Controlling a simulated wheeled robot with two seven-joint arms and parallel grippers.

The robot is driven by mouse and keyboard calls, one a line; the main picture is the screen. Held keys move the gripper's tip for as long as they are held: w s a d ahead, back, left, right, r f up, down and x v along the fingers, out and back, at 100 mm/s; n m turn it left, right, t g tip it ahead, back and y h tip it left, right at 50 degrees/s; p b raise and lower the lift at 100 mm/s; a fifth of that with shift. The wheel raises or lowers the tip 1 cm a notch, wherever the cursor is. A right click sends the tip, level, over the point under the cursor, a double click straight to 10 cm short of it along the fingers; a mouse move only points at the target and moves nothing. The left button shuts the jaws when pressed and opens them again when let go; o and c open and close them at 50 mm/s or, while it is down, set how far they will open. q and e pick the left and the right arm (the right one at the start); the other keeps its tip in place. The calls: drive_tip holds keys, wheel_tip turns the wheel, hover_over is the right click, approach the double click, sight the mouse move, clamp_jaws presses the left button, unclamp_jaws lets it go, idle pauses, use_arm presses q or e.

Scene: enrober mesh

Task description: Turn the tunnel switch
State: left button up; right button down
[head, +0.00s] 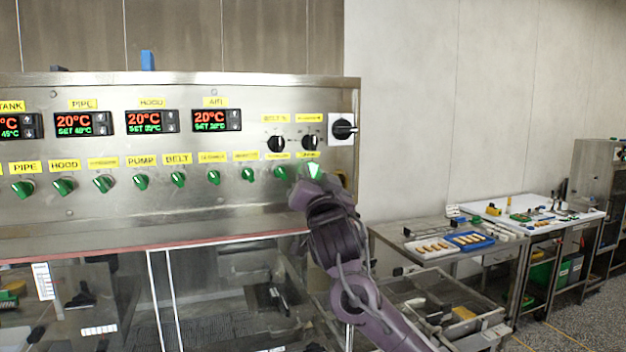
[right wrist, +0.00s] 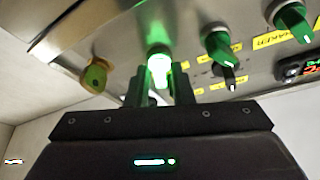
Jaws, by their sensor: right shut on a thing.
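A row of green rotary switches runs along the steel control panel (head: 200,215) under yellow labels. The one at the right end, a brightly lit green switch (head: 314,168), has my right gripper (head: 313,182) at it. In the right wrist view the glowing switch (right wrist: 158,62) sits between the two dark fingers of the right gripper (right wrist: 160,88), which is shut on it. Its label is too small to read, so I cannot confirm the name from the picture. The neighbouring green switch (head: 280,173) is unlit. My left gripper is out of view.
Two black knobs (head: 276,144) and a larger black switch (head: 343,129) sit above the gripper. A yellow-ringed button (right wrist: 95,77) is close beside it in the right wrist view. Benches with trays (head: 470,240) stand to the right.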

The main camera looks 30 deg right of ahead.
drive_tip(key=n+y, duration=0.1)
drive_tip(key=n, duration=0.2)
drive_tip(key=n+t+y+b, duration=0.1)
drive_tip(key=n+y, duration=0.1)
drive_tip(key=n, duration=0.1)
drive_tip(key=shift+d+f, duration=0.15)
drive_tip(key=shift+d, duration=0.05)
drive_tip(key=n+y, duration=0.2)
drive_tip(key=n, duration=0.2)
drive_tip(key=shift+d+t, duration=0.1)
drive_tip(key=shift+t, duration=0.3)
drive_tip(key=shift+n+y, duration=0.7)
drive_tip(key=shift+n, duration=0.7)
drive_tip(key=shift+n+y, duration=0.7)
drive_tip(key=shift+n, duration=0.7)
drive_tip(key=shift+s, duration=0.1)
drive_tip(key=c, duration=1.5)
unclamp_jaws()
